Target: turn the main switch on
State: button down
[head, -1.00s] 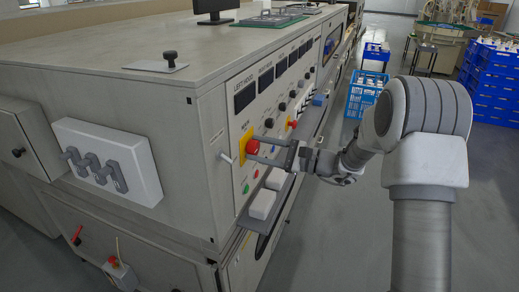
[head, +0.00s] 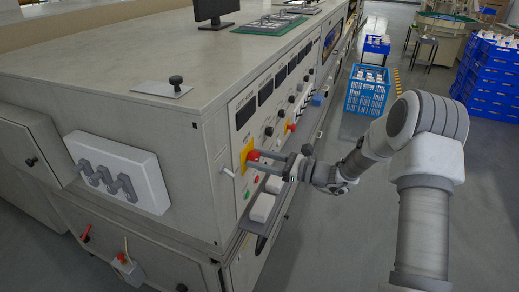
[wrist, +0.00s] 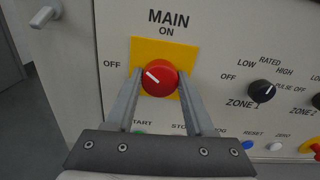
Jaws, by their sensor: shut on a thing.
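The main switch is a round red knob (wrist: 160,72) with a white pointer line, on a yellow plate (wrist: 143,48). The panel reads MAIN above it, ON at the top and OFF at the left. The pointer slants to the upper left, between OFF and ON. In the head view the knob (head: 252,155) is near the front left end of the panel. My gripper (wrist: 159,87) is shut on the knob, one finger on its left side and one on its right. The gripper (head: 258,160) also shows in the head view, reaching in from the right.
A black ZONE knob (wrist: 262,91) and small buttons share the panel. A white lever (wrist: 43,17) sticks out left of the plate. In the head view a shelf (head: 246,222) with white blocks juts out below the gripper. Blue crates (head: 367,92) stand on the floor behind.

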jog(key=m+p, duration=0.3)
jog(key=m, duration=0.1)
jog(key=m+p, duration=0.1)
jog(key=p, duration=0.1)
jog(key=shift+r+m+p, duration=0.25)
jog(key=shift+m+p, duration=0.05)
jog(key=shift+m, duration=0.1)
jog(key=m+p, duration=0.2)
jog(key=m, duration=0.1)
jog(key=m+p, duration=0.2)
jog(key=shift+f, duration=0.25)
jog(key=shift+c, duration=1.3)
grip_release()
jog(key=v, duration=1.7)
jog(key=shift+d, duration=0.2)
